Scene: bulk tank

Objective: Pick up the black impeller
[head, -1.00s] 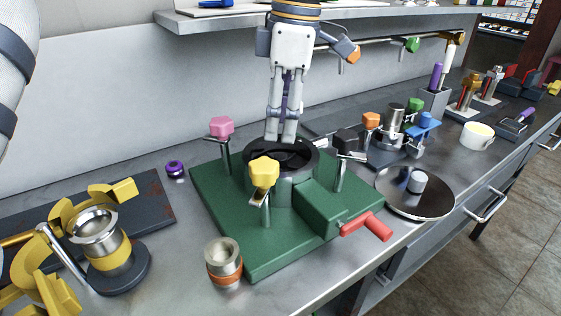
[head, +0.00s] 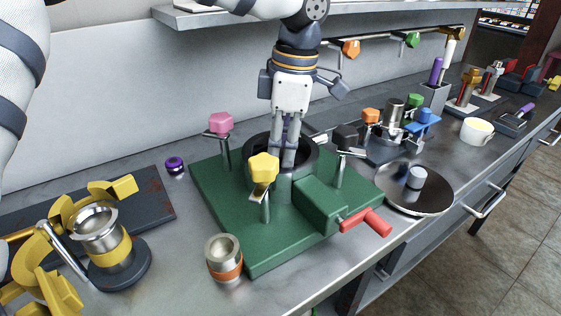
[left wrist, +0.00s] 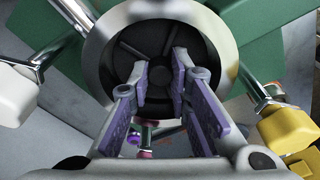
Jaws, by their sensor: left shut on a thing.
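The black impeller (left wrist: 150,42) shows in the left wrist view as a dark vaned disc inside a round metal-rimmed housing. My left gripper (left wrist: 161,82) reaches into this housing with its purple-padded fingers against the impeller's middle, shut on it. Its exact grip point is hard to see. In the head view my left gripper (head: 288,160) points straight down into the dark round housing (head: 312,163) on the green base (head: 230,215). The impeller is hidden in the dark there. My right gripper is not in view.
Pink (head: 220,122), yellow (head: 264,168) and black (head: 346,137) knobs on metal posts stand around the housing. A red handle (head: 367,221) juts from the green block. A steel cup (head: 224,258) stands in front, a round plate (head: 415,198) at right. A shelf (head: 400,17) runs behind.

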